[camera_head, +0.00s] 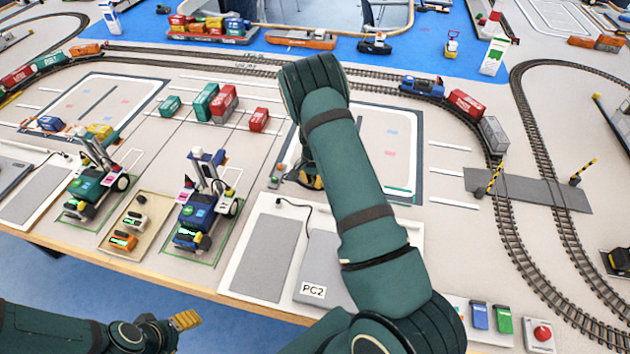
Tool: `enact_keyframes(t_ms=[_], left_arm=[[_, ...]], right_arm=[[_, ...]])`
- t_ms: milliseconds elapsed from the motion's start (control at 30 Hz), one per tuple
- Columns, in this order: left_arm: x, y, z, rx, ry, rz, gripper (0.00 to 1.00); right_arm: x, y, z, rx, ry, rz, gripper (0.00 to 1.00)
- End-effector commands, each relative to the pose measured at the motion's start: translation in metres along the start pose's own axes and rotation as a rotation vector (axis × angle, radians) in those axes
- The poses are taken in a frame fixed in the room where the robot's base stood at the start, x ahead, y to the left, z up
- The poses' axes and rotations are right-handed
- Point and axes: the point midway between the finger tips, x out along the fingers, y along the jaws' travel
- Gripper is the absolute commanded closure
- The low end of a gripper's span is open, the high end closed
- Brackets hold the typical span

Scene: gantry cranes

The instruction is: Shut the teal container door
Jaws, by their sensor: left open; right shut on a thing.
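A larger teal container (206,102) stands on the marked yard, left of my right arm, against a red container. A small teal container (170,106) stands to its left. At this size I cannot tell a door on either one. My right gripper (311,180) points down by the striped pad's left edge, apart from both containers. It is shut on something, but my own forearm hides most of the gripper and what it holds. My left gripper (186,320) is at the bottom left, in front of the table edge, open, with nothing seen in it.
Two wheeled crane vehicles (200,207) (93,185) stand at the front left, with a small tray (137,225) between them. A red container (259,119) stands right of the teal ones. A train (466,103) is on the track at right. A "PC2" panel (314,291) lies in front.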

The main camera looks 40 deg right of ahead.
Motion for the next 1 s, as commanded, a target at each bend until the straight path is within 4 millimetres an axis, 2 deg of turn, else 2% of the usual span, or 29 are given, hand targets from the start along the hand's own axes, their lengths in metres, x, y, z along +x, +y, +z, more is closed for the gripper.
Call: enact_keyframes(t_ms=[633, 667, 733, 1000], left_arm=[[0.0007, -0.0003, 0.0005, 0.000, -0.001, 0.000, 0.38], [0.0007, -0.0003, 0.0005, 0.000, -0.001, 0.000, 0.38], [0.0007, -0.0003, 0.0005, 0.000, -0.001, 0.000, 0.38], [0.0007, -0.0003, 0.0004, 0.000, -0.001, 0.000, 0.38]], right_arm=[[0.0016, -0.0002, 0.0017, 0.051, -0.005, 0.005, 1.00], [0.0016, -0.0002, 0.0017, 0.050, -0.005, 0.005, 0.79], [0.0015, -0.0003, 0.0016, 0.050, -0.005, 0.004, 0.54], [0.0007, -0.0010, 0.0006, 0.050, -0.002, 0.002, 0.53]])
